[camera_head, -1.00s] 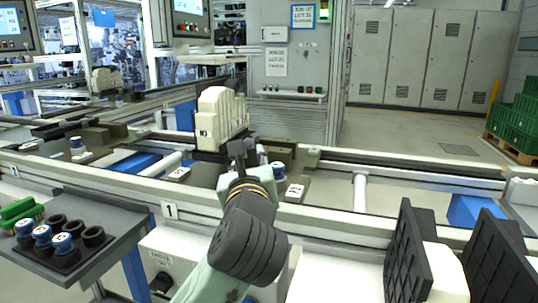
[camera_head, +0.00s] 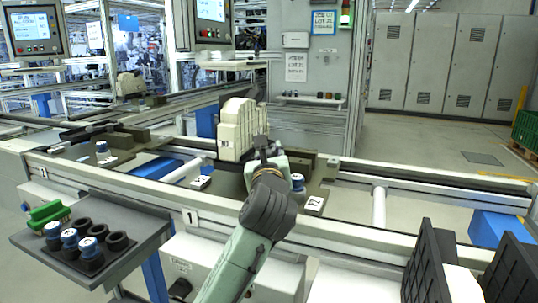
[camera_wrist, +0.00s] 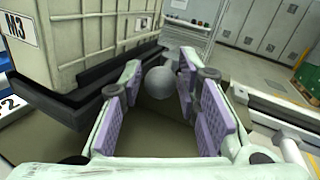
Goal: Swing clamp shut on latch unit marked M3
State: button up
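The latch unit is a beige ribbed block (camera_head: 238,127) with a label M3 (camera_wrist: 17,27). It sits on a black base on the pallet line. A black bar (camera_wrist: 95,88) runs along its lower side in the wrist view. A grey ball knob (camera_wrist: 161,83) is close beside the unit. My gripper (camera_wrist: 158,88) is open, its purple-padded fingers on either side of the ball knob, with gaps showing. In the head view my gripper (camera_head: 264,150) is at the near right side of the unit. The clamp arm's link to the knob is mostly hidden.
A grey side tray (camera_head: 120,240) holds black cups, some with blue-and-white parts, and a green item. A conveyor rail (camera_head: 230,203) runs in front. Black ribbed panels (camera_head: 432,265) stand at the lower right. A cabinet (camera_head: 310,95) stands behind.

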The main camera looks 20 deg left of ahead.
jog(key=shift+c, duration=0.2)
grip_shut()
dwell(0.4)
